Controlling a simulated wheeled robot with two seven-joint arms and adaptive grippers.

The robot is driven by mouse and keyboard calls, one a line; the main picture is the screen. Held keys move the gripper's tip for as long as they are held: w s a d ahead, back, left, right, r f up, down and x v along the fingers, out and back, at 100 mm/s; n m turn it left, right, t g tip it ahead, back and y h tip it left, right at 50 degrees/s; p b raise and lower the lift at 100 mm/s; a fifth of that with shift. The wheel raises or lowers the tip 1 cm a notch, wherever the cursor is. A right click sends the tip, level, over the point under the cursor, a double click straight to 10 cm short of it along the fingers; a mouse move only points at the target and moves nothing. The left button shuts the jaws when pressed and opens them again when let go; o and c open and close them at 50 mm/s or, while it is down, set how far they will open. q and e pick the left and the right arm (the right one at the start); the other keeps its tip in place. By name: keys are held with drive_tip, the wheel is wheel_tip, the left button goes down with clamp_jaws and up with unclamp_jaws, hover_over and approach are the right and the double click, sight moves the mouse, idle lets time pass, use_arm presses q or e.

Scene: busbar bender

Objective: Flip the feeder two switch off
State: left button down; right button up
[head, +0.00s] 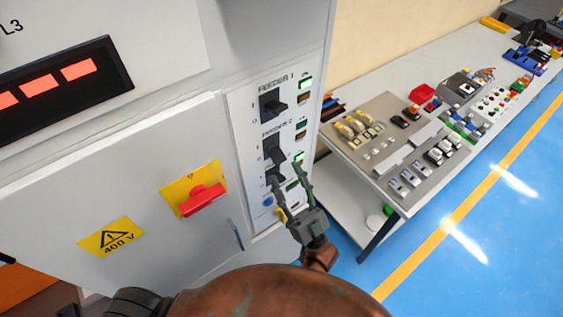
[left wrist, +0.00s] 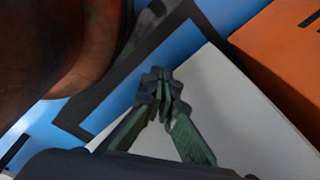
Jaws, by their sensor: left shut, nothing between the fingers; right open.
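The feeder two switch (head: 274,150) is a black lever on the white panel (head: 245,150) in the head view, below the feeder one switch (head: 274,105). A green lamp (head: 299,156) glows to its right. My right gripper (head: 285,172) is open, with its fingers pointing up at the panel just below the feeder two lever. I cannot tell whether a finger touches the lever. The fingers partly hide the lower part of the panel. My left gripper (left wrist: 160,85) is shut and empty in the left wrist view, away from the switches.
A red rotary handle (head: 202,199) on a yellow plate and a 400 V warning sign (head: 111,238) are on the cabinet door, left of the switches. A bench (head: 385,188) with many small parts stands at the right. The left wrist view shows an orange block (left wrist: 280,55).

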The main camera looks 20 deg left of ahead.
drive_tip(key=v, duration=0.6)
drive_tip(key=shift+d, duration=0.1)
idle(0.3)
